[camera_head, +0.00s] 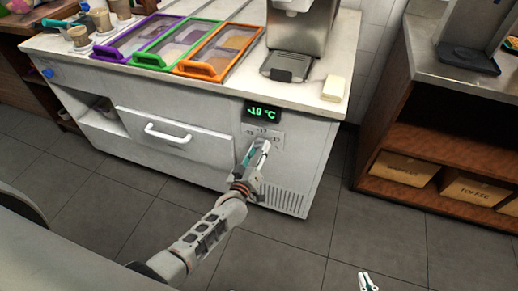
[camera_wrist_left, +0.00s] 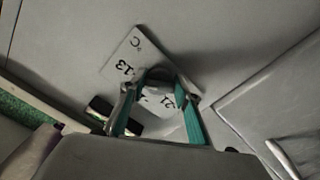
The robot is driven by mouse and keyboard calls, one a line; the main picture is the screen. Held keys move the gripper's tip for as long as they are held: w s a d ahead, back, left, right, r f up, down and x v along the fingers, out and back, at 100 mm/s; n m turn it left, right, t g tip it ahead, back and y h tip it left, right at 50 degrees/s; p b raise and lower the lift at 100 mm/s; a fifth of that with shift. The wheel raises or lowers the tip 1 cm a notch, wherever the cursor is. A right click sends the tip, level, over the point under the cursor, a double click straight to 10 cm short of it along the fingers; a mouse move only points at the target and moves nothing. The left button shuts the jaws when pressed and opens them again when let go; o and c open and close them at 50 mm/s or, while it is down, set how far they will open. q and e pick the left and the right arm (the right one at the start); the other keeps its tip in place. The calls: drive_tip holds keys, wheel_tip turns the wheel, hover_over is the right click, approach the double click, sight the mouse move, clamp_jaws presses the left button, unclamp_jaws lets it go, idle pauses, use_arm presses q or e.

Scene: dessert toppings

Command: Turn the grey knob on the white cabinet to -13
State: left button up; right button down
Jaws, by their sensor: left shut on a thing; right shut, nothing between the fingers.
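The white cabinet (camera_head: 305,160) stands in the middle of the head view. Its green display (camera_head: 263,112) seems to read -19 °C; the middle digits are hard to make out. Below it is a pale label plate (camera_head: 277,135) with numbers. The left wrist view shows 13 and 21 on this plate (camera_wrist_left: 124,66). The grey knob (camera_wrist_left: 158,74) is partly hidden between the teal-lined fingers of my left gripper (camera_wrist_left: 160,90), which is shut on it. In the head view my left gripper (camera_head: 258,149) covers the knob. My right gripper (camera_head: 367,282) is shut and empty over the floor.
A drawer with a white handle (camera_head: 168,134) is left of the knob, and a vent grille (camera_head: 283,200) is below it. Purple, green and orange framed bins (camera_head: 202,69) and a steel machine (camera_head: 301,35) stand on top. A brown shelf unit (camera_head: 440,145) is at right.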

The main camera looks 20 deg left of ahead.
use_arm(q)
drive_tip(key=shift+m, duration=0.3)
idle(0.4)
drive_tip(key=o, duration=1.1)
drive_tip(key=shift+o, duration=0.2)
drive_tip(key=s, duration=1.2)
drive_tip(key=shift+a, duration=0.2)
